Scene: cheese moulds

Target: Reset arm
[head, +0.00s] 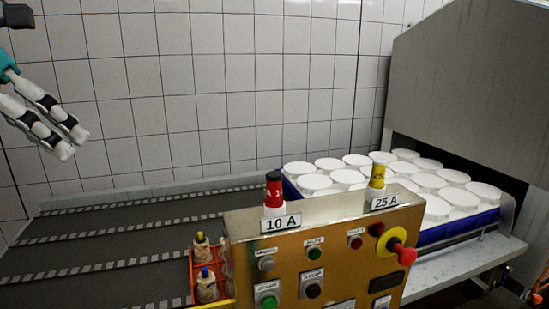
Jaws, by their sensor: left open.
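My left gripper (73,145) is at the upper left in the head view, with white and black fingers pointing down and to the right. Its fingers are slightly apart with nothing between them. It hangs in the air above the dark conveyor, in front of the tiled wall. My right gripper is not in view.
A control panel (330,262) stands at the front, with a red fuse (273,188) and a yellow fuse (377,176) on top. A red crate (197,277) of bottles is left of it. A blue tray (482,220) of white moulds sits right. The conveyor (110,250) is clear.

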